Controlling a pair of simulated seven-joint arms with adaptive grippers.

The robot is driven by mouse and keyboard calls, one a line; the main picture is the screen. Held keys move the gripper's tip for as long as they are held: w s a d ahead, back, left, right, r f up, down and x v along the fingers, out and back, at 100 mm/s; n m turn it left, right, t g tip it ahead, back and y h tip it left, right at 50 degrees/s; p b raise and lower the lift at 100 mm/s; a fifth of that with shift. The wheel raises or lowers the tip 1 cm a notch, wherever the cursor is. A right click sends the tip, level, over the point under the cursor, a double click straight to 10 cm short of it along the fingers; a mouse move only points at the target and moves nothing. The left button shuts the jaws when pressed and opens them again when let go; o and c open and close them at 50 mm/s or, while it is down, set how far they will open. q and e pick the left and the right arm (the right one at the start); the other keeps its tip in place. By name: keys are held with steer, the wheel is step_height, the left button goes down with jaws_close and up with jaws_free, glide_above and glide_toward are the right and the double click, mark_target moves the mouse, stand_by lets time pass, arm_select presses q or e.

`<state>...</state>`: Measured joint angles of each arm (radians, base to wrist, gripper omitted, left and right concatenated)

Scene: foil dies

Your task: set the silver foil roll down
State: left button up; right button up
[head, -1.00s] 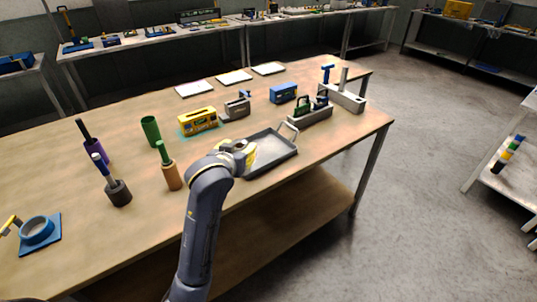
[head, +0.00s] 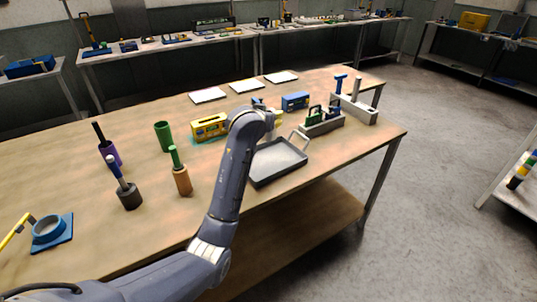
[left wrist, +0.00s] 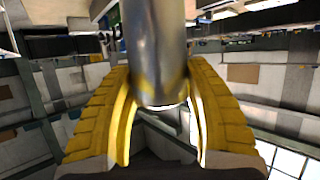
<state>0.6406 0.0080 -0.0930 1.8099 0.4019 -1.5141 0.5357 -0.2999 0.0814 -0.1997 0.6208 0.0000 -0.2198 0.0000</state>
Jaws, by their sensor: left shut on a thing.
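The silver foil roll (left wrist: 158,45) is a shiny metal cylinder in the left wrist view. It stands between the two yellow fingers of my left gripper (left wrist: 160,105), which is shut on it near one end. In the head view my left gripper (head: 276,118) is above the table, just behind the grey tray (head: 280,160). I cannot make out the roll there, as my wrist and hand cover that area. My right gripper is not in view.
A yellow box (head: 209,126) stands left of my arm and a blue box (head: 295,102) behind my gripper. A grey rack (head: 322,127) holds tools at right. Upright handled tools and a green cup (head: 163,137) stand at left. Three white plates (head: 244,86) lie at the back.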

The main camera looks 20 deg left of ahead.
arm_select(q)
step_height(320, 180, down, 15)
steer(key=shift+f, duration=0.1)
stand_by(0.6)
steer(key=o, duration=1.3)
steer(key=shift+f, duration=0.1)
steer(key=shift+s+r, duration=0.2)
steer(key=v, duration=1.1)
steer(key=shift+s+r, duration=0.2)
steer(key=shift+s, duration=0.1)
